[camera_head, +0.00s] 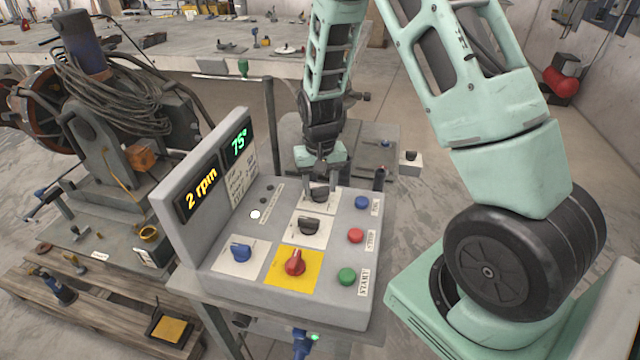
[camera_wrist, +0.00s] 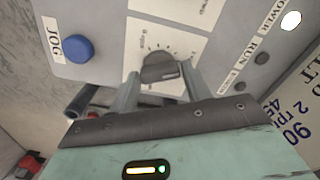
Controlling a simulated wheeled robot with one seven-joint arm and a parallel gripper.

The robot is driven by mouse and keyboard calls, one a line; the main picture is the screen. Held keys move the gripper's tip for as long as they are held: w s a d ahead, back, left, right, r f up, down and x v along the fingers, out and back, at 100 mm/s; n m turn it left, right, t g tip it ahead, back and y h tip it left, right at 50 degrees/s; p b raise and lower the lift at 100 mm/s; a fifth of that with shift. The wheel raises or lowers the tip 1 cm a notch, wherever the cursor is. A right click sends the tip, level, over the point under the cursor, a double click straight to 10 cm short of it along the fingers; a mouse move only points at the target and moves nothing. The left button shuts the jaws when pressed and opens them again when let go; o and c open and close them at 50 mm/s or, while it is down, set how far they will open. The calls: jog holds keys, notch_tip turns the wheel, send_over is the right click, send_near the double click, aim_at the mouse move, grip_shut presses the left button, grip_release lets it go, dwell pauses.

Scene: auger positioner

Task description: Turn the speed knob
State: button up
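A grey control panel (camera_head: 225,265) carries several knobs; which is the speed knob I cannot read for sure. A black knob (camera_head: 320,194) on a white scale plate sits at the panel's far end, under my gripper (camera_head: 319,178). In the wrist view this knob (camera_wrist: 160,68) lies between the two fingertips of my gripper (camera_wrist: 161,75). The fingers are apart, one on each side of the knob, with a small gap seeming to show. Another black knob (camera_head: 309,226) sits nearer. The upright display (camera_head: 201,191) reads 2 rpm and 75°.
A blue knob (camera_head: 240,252) and a red knob (camera_head: 295,262) on a yellow plate sit at the near end. Blue (camera_head: 362,202), red (camera_head: 355,236) and green (camera_head: 347,276) buttons line the right edge. A workbench (camera_head: 190,60) stands behind, a cable-draped machine (camera_head: 110,110) at left.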

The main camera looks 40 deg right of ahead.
aim_at(320, 188)
jog(key=shift+o, duration=1.3)
notch_tip(320, 188, up, 18)
jog(key=b, duration=0.1)
jog(key=shift+f, duration=0.25)
jog(key=shift+a, duration=0.1)
jog(key=s+a+n, duration=0.3)
jog(key=s+a, duration=0.2)
jog(key=a, duration=0.4)
jog(key=s+a+n, duration=0.4)
jog(key=s+a, duration=0.2)
jog(key=a, duration=0.3)
jog(key=s+a+f+n, duration=0.1)
jog(key=s+a+n, duration=0.2)
jog(key=s, duration=0.3)
jog(key=s+a+n, duration=0.2)
jog(key=s+a, duration=0.1)
jog(key=s, duration=0.4)
jog(key=shift+s+a+f+n+y, duration=0.15)
jog(key=shift+f+n+y, duration=0.15)
jog(key=shift+f+n, duration=0.1)
